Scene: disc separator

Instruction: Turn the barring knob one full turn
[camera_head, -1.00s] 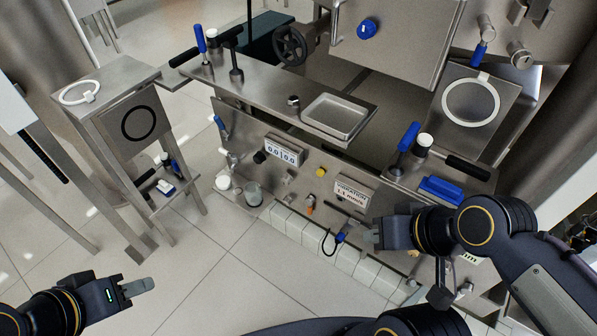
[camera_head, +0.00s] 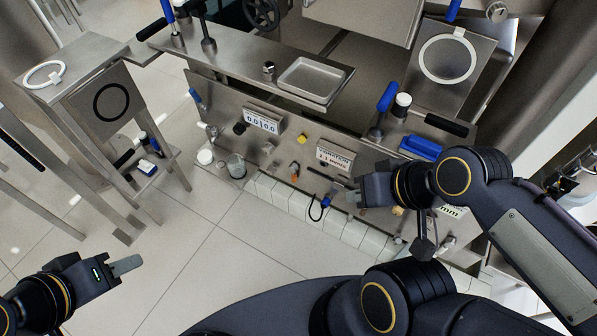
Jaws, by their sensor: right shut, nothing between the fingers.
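Several knobs sit on the sloping steel panel: a black knob (camera_head: 240,128), a yellow knob (camera_head: 302,138) and an orange-tipped part (camera_head: 294,170). I cannot tell which is the barring knob. My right gripper (camera_head: 350,195) is shut and empty in front of the panel's lower right, just right of a blue plug (camera_head: 327,202) on a black cable. Its arm hides part of the panel's right end. My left gripper (camera_head: 128,265) is at the lower left, over the floor and away from the panel. Its fingers overlap in view, so their opening is unclear.
Two displays (camera_head: 262,122) (camera_head: 335,154) are on the panel. A steel tray (camera_head: 315,80) and upright handles stand on the ledge above. A blue-handled lever (camera_head: 386,97) and a blue block (camera_head: 421,147) are at right. White blocks line the panel's foot. The tiled floor (camera_head: 190,270) is open.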

